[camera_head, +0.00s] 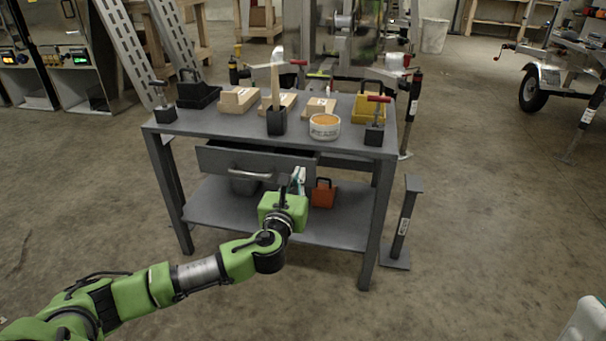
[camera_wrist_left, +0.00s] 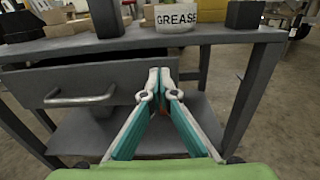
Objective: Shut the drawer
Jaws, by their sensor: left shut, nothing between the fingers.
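The grey drawer (camera_head: 220,160) under the workbench top is partly open, with a dark gap above its front. Its metal bar handle (camera_head: 250,174) faces me, and it also shows at the left in the left wrist view (camera_wrist_left: 80,97). My left gripper (camera_head: 299,174) is shut and empty at the right part of the drawer front. In the left wrist view its fingertips (camera_wrist_left: 160,74) meet in front of the drawer front's right end (camera_wrist_left: 130,72). I cannot tell whether they touch it.
The workbench (camera_head: 215,121) carries wooden blocks, a grease tub (camera_head: 324,126), clamps, a black caddy (camera_head: 197,93) and a yellow box (camera_head: 369,108). An orange box (camera_head: 323,194) stands on the lower shelf. A metal stand (camera_head: 404,222) is right of the bench. The floor in front is clear.

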